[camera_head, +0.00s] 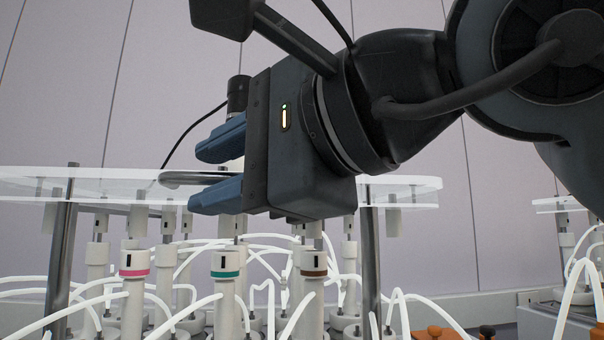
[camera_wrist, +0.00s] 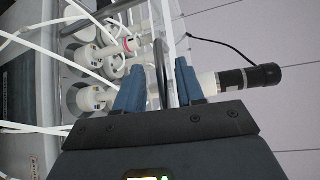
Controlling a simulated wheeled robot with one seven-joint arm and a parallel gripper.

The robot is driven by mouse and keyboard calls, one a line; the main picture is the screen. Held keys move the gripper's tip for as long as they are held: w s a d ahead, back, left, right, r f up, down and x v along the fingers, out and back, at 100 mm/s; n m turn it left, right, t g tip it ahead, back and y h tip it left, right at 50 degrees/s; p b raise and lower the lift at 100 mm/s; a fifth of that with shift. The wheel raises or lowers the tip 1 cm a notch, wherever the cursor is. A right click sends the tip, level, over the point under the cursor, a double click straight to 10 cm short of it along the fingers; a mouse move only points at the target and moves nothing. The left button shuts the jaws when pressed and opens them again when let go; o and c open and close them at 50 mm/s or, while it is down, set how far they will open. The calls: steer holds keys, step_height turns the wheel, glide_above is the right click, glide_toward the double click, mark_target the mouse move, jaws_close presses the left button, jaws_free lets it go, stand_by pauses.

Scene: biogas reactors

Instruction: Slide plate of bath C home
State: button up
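A pale translucent plate (camera_head: 400,190) lies level across metal posts, above the reactor bottles. A curved metal handle (camera_head: 185,179) shows at the plate, and also in the wrist view (camera_wrist: 160,72). My gripper (camera_head: 205,168) is in front of the plate, with one blue finger above the handle and one below. In the wrist view my fingers (camera_wrist: 158,80) stand apart on both sides of the handle bar, with a gap visible. Part of the plate and handle is hidden behind my gripper. No letter for the bath is readable.
Below the plate stand several white bottles with coloured rings, such as a pink-ringed one (camera_head: 134,270), with white tubes looping around. A black motor (camera_head: 237,95) with a cable rises behind my gripper. Another plate (camera_head: 556,204) stands at the right.

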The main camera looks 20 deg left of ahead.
steer(key=b+v, duration=0.1)
steer(key=v, duration=0.6)
steer(key=shift+d, duration=0.3)
steer(key=shift+s, duration=0.1)
